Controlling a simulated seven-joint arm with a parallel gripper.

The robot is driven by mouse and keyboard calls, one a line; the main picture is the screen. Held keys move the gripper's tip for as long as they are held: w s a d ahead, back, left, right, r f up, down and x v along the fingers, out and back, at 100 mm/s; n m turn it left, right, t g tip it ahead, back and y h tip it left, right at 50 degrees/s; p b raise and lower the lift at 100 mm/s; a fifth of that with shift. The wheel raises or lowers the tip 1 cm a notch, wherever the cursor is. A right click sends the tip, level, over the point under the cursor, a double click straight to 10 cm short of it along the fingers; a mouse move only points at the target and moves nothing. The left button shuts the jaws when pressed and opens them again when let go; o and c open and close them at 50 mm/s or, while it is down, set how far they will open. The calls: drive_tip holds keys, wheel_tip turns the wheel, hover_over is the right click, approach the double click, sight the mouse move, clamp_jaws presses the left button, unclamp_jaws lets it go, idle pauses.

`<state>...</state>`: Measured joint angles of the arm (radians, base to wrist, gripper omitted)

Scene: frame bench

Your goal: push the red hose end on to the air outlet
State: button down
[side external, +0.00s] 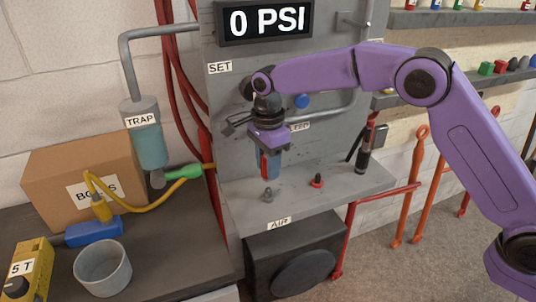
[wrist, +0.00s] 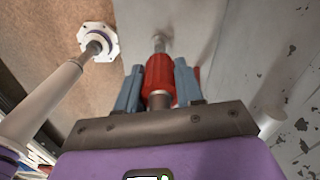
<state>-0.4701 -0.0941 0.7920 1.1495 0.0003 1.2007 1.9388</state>
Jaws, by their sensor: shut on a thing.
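My gripper (side external: 268,170) is shut on the red hose end (side external: 264,165) and holds it upright above the bench shelf. In the wrist view the red hose end (wrist: 159,73) sits between the two blue fingers of my gripper (wrist: 158,85). A small grey outlet (side external: 268,195) stands on the shelf behind the AIR label (side external: 279,223), below the hose end. A short gap shows between them in the side view. In the wrist view a grey metal stub (wrist: 159,43) lies just beyond the hose end's tip; contact cannot be told there.
A red-based fitting (side external: 317,181) stands on the shelf to the right, with a black-and-grey tool (side external: 363,155) farther right. A TRAP cylinder (side external: 147,135), cardboard box (side external: 82,175) and grey cup (side external: 102,268) are at the left. The panel (side external: 230,110) rises behind my gripper.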

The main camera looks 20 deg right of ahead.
sight(268, 188)
drive_tip(key=shift+f, duration=0.85)
drive_tip(key=shift+f, duration=2)
idle(0.9)
drive_tip(key=c, duration=0.6)
unclamp_jaws()
drive_tip(key=shift+c, duration=0.2)
wheel_tip(268, 188, up, 17)
drive_tip(key=shift+r, duration=0.2)
